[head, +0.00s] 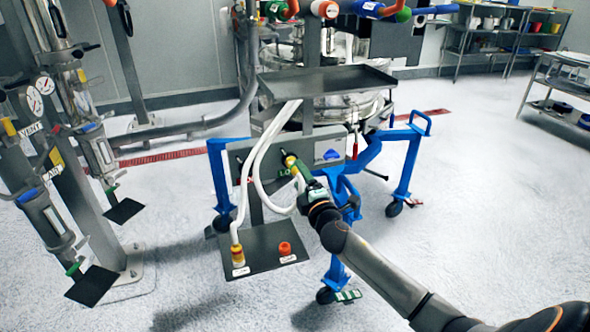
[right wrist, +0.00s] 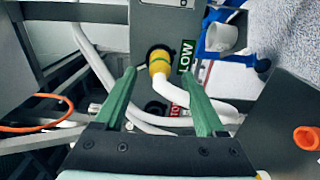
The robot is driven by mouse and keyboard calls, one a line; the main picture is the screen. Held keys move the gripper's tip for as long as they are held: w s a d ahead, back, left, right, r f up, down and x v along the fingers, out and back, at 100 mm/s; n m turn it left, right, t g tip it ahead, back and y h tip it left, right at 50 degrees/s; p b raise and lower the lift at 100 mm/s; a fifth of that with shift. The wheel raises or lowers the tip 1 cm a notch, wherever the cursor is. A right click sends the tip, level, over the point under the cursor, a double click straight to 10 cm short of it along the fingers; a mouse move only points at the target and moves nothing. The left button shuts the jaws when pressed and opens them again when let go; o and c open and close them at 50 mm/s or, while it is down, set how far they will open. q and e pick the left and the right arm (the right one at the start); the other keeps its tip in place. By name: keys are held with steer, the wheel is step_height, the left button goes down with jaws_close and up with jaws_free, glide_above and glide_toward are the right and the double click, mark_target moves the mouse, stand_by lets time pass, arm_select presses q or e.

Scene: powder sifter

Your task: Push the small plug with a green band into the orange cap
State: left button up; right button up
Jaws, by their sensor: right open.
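The small yellow plug with a green band (head: 290,160) sits at the socket beside the green LOW label on the grey panel. The right wrist view shows the plug (right wrist: 159,61) with a white hose running from it. The orange cap (head: 284,248) stands empty on the low dark tray; it also shows at the right edge of the right wrist view (right wrist: 307,138). My right gripper (head: 299,168) is open. Its green fingers (right wrist: 160,72) point at the plug, one on each side in the picture; contact is not visible. My left gripper is out of view.
Another yellow plug (head: 238,256) with a white hose stands on the left of the low tray (head: 262,237). White hoses (head: 262,150) hang before the panel. The blue wheeled frame (head: 404,165) surrounds this area. Open floor lies to the right.

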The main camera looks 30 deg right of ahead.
mark_target(297, 171)
steer(key=x, duration=0.3)
steer(key=shift+w+d+b, duration=0.1)
steer(key=shift+w+b, duration=0.1)
steer(key=shift+b, duration=0.2)
steer(key=shift+w+d, duration=0.1)
steer(key=shift+w, duration=0.55)
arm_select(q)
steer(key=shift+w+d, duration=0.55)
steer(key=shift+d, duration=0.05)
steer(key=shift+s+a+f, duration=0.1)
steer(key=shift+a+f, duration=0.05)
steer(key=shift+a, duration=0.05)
arm_select(e)
jaws_close()
stand_by(0.4)
